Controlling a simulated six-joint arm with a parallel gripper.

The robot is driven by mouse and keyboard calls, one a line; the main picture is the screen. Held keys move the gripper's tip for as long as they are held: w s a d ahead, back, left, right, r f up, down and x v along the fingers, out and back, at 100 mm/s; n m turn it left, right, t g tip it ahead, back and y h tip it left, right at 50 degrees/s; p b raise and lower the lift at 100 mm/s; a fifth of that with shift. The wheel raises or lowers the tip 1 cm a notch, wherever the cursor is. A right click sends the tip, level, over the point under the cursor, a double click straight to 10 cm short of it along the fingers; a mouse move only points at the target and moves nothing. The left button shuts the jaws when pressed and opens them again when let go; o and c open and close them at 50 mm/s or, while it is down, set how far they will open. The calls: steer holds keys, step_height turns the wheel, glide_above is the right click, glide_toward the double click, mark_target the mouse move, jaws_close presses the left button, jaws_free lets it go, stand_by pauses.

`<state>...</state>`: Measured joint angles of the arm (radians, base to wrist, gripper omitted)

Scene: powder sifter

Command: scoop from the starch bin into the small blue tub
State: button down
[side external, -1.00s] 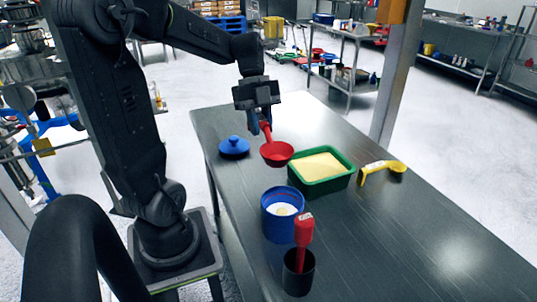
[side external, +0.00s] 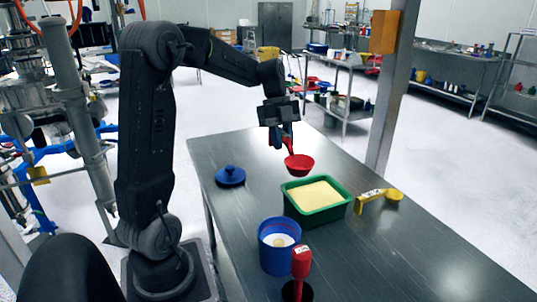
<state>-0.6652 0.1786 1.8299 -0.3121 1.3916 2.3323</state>
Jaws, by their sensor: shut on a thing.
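My gripper (side external: 282,138) is shut on the handle of a red scoop (side external: 299,166), whose bowl hangs in the air near the far left edge of the green bin. Whether the scoop holds anything cannot be seen. The green bin (side external: 318,216) stands on the table and holds pale yellow powder (side external: 315,195), level and smooth on top. The small blue tub (side external: 279,257) stands nearer the camera, open, with something whitish inside. A blue lid with a knob (side external: 230,176) lies on the table to the left of the bin.
A red-handled tool (side external: 300,263) stands in a dark cup (side external: 298,292) at the near edge of view. The right part of the steel table (side external: 420,255) is bare. A metal post (side external: 382,110) rises behind the table.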

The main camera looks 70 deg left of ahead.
glide_above(305, 192)
steer(key=w+a, duration=0.2)
steer(key=a, duration=0.1)
step_height(305, 192, down, 4)
steer(key=r, duration=0.1)
steer(key=f, duration=0.1)
steer(key=shift+w+d+f, duration=0.1)
steer(key=shift+f, duration=2.45)
steer(key=shift+w+d+f, duration=0.1)
steer(key=shift+f, duration=2.4)
steer(key=shift+s+f, duration=0.2)
steer(key=shift+s, duration=2.6)
steer(key=shift+w, duration=1.8)
steer(key=shift+w+r, duration=0.15)
steer(key=shift+w, duration=0.05)
step_height(305, 192, up, 8)
